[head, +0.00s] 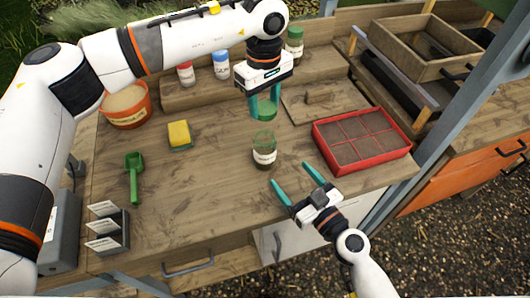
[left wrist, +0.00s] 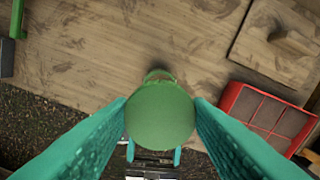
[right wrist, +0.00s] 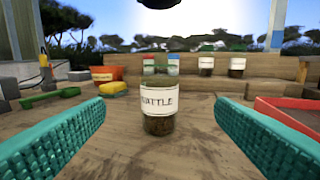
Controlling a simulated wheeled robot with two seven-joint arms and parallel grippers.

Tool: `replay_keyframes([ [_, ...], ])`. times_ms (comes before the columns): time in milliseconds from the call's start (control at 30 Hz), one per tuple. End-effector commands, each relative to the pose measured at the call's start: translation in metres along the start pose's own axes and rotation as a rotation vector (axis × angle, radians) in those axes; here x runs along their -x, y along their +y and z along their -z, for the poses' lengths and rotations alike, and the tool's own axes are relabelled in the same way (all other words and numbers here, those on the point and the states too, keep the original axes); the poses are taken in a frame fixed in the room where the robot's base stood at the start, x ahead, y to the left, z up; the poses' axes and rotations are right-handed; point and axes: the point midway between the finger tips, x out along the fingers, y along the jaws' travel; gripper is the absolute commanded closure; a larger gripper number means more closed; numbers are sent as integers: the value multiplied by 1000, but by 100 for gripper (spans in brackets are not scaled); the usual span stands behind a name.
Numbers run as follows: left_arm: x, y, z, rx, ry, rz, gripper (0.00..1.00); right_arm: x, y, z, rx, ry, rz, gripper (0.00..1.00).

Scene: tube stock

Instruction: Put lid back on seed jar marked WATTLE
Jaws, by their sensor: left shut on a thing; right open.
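The seed jar marked WATTLE (head: 264,153) stands upright and open on the bench, a clear jar with dark contents and a white label. Its label faces the right wrist camera (right wrist: 157,105). My left gripper (head: 264,106) is shut on a round green lid (left wrist: 160,116) and holds it in the air. In the left wrist view the lid hides most of the jar. My right gripper (head: 295,180) is open and empty, low at the bench's front edge, its fingers pointing toward the jar without touching it.
A red seed tray (head: 402,155) lies right of the jar, with a wooden board (head: 345,108) behind it. A yellow sponge (head: 179,133), green scoop (head: 134,174) and orange pot (head: 127,106) are at left. Lidded jars (head: 221,66) stand on the back shelf.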

Motion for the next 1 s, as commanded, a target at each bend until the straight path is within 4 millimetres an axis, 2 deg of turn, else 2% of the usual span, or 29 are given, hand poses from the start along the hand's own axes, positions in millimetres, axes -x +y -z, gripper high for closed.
replay_keyframes([
  [167, 0, 0, 0, 0, 0, 0, 76, -3, 0, 0, 1, -1, -1, 21],
  [267, 0, 0, 0, 0, 0, 0, 76, -11, 0, -1, 0, -3, -1, 21],
  [700, 0, 0, 0, 0, 0, 0, 76, -90, 1, -2, -3, -3, -1, 21],
  [900, 0, 0, 0, 0, 0, 0, 76, -113, 0, -1, -1, -2, -1, 21],
  [1000, 0, 0, 0, 0, 0, 0, 76, -118, 0, 0, 0, 0, -2, 21],
])
